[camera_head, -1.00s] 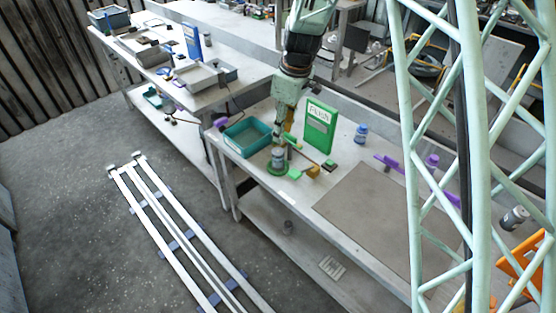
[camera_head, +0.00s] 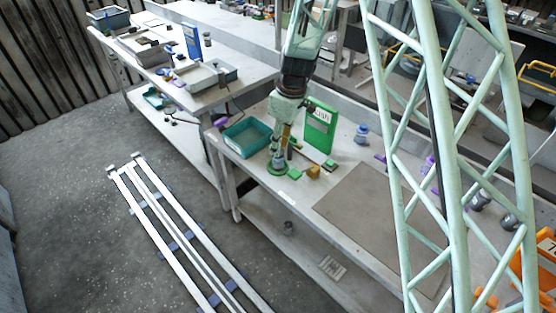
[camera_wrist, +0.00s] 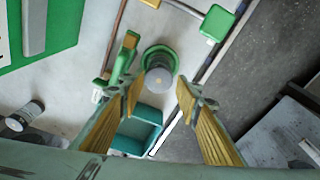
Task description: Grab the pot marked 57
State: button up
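A small grey pot (camera_wrist: 159,79) stands on a round green base (camera_wrist: 160,52), seen from above in the wrist view. No number can be read on it, so I cannot tell whether it is the one marked 57. My gripper (camera_wrist: 160,90) is open, with its yellow-padded fingers either side of the pot in this view; contact does not show. In the head view my gripper (camera_head: 279,155) points down over the green base (camera_head: 277,169) and largely hides the pot. Another grey pot (camera_wrist: 24,117) lies at the left of the wrist view.
A teal bin (camera_head: 246,139) stands left of my gripper, and a green upright board (camera_head: 320,125) behind it to the right. A blue-topped pot (camera_head: 361,133) stands farther right. A yellow block (camera_head: 313,172) sits near the base. The grey mat (camera_head: 365,205) is clear.

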jog(key=shift+f, duration=0.1)
jog(key=shift+w+a+f, duration=0.1)
jog(key=shift+a+f, duration=0.05)
jog(key=shift+f, duration=0.7)
jog(key=shift+w+a+f, duration=0.1)
jog(key=shift+f, duration=0.7)
jog(key=shift+w+a+f, duration=0.1)
jog(key=shift+a+f, duration=0.05)
jog(key=shift+f, duration=0.7)
jog(key=c, duration=0.6)
jog(key=shift+r, duration=0.15)
jog(key=shift+c, duration=0.2)
jog(key=shift+r, duration=4.9)
